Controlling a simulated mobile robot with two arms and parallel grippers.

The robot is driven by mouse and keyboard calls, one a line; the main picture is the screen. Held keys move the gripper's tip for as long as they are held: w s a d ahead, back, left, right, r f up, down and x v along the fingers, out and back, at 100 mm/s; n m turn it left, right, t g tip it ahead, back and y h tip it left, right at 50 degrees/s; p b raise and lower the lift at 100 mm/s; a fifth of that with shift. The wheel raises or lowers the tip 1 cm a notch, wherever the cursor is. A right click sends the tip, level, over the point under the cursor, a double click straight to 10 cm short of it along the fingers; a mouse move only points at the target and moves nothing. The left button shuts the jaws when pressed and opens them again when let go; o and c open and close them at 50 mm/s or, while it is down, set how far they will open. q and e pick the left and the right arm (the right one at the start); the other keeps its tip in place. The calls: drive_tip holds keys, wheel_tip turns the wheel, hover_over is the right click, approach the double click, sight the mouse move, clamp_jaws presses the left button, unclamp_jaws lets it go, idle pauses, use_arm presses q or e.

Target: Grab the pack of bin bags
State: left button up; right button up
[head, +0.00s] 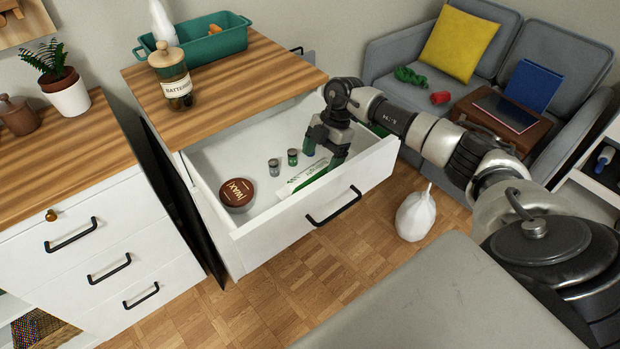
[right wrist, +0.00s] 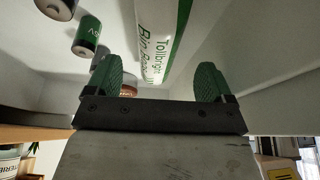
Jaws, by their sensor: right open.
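The pack of bin bags (head: 299,181) is a white and green roll lying in the open drawer (head: 229,165), close to its front wall. My right gripper (head: 324,156) reaches down into the drawer over the pack's right end and partly hides it. In the right wrist view the pack (right wrist: 158,38) runs away from me, ahead of and between the two green fingertips of the right gripper (right wrist: 161,83). The jaws are open, with a gap to the pack on both sides. I cannot tell how deep the fingers are. My left gripper is out of view.
A round brown wax tin (head: 237,194) and two small batteries (head: 274,167) (head: 292,157) lie in the drawer left of the pack. A batteries jar (head: 174,82) and a green planter (head: 212,44) stand on the wooden top. A white vase-like object (head: 416,214) stands on the floor.

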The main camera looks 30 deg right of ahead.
sight(314, 168)
drive_tip(key=x, duration=0.6)
drive_tip(key=shift+a, duration=0.5)
drive_tip(key=shift+w+r, duration=0.1)
drive_tip(key=shift+r, duration=0.05)
drive_tip(key=c, duration=1.1)
